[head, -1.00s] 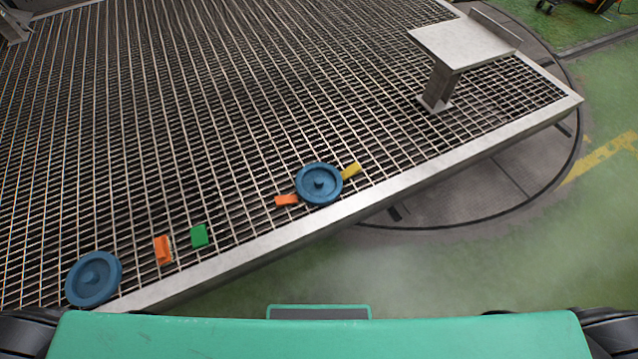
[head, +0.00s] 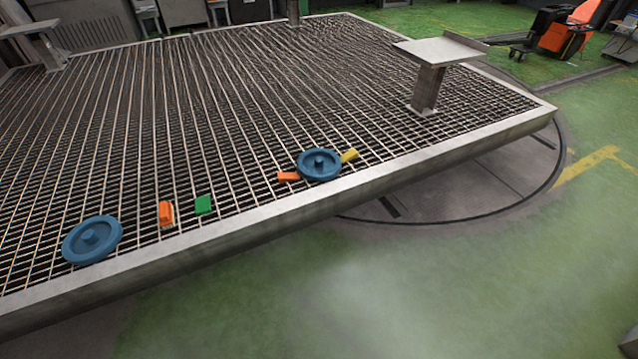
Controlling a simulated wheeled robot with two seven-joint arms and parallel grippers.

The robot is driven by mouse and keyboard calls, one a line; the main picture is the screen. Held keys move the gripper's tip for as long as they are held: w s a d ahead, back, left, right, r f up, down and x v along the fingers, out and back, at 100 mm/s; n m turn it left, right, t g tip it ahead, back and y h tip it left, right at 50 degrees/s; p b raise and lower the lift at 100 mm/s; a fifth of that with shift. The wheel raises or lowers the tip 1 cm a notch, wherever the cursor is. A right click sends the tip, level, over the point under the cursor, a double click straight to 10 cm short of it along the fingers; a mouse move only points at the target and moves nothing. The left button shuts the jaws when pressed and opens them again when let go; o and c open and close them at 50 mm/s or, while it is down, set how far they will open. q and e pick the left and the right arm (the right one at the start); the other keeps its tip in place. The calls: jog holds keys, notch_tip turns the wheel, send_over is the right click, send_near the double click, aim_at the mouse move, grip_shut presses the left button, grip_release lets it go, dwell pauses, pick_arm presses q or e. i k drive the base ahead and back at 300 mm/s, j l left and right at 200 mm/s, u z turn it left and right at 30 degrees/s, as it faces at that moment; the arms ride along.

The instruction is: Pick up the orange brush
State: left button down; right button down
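Two small orange pieces lie on the metal grating (head: 120,130). One orange block (head: 166,213) lies by itself between the left blue disc and a green block. The other orange piece (head: 288,176) is at the left edge of the right blue disc. The block standing apart looks layered, but I cannot tell for certain which of the two is the brush. Neither of my grippers shows in the head view.
A blue disc (head: 92,239) lies near the grating's front left edge. A green block (head: 203,204), another blue disc (head: 319,164) and a yellow piece (head: 349,155) lie along the same edge. A metal stand (head: 430,80) rises at the back right. Green floor (head: 400,290) is open in front.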

aim_at(166, 209)
jog(key=u, duration=1.3)
